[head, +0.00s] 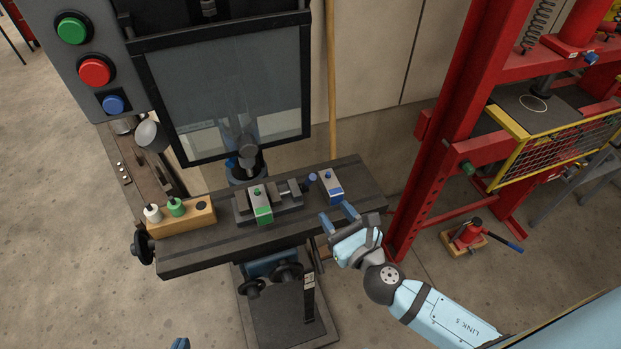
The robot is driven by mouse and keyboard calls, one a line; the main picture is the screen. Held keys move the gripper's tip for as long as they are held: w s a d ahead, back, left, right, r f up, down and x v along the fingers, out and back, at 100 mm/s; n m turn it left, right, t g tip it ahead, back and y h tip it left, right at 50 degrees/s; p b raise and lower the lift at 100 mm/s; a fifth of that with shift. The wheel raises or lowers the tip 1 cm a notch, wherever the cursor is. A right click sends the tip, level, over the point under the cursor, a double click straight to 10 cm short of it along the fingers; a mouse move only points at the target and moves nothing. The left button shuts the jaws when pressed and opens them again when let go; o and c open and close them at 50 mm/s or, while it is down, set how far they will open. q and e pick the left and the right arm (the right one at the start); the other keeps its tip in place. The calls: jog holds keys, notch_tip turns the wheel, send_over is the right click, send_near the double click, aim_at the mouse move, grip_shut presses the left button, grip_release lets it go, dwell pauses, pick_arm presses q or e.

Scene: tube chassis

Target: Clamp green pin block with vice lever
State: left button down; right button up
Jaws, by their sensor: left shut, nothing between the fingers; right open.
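The grey vice (287,203) sits on the dark machine table (365,180). The pin block with a green front and a green pin on top (262,206) sits at the vice's left part; I cannot tell whether the jaws touch it. A lever with a blue knob (311,178) is at the vice's right end. My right gripper (338,216) is open and empty at the table's front right edge, just in front of the blue pin block. Only a blue fingertip of my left gripper (181,343) shows at the bottom edge, well away from the vice.
A blue-fronted pin block (330,187) stands right of the vice. A wooden holder (190,218) with a white and a green pin stands at the table's left end. Handwheels (288,272) hang below. A clear guard (240,90) rises behind; a red press frame (440,130) stands right.

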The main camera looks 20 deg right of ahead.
aim_at(310, 181)
jog(key=w, duration=0.3)
jog(key=w+a+p, duration=0.1)
jog(key=w, duration=0.5)
jog(key=shift+w+a+p, duration=0.3)
jog(key=shift+w+a, duration=0.05)
jog(key=shift+w, duration=0.05)
jog(key=shift+w+a, duration=0.1)
jog(key=shift+w, duration=0.5)
grip_shut()
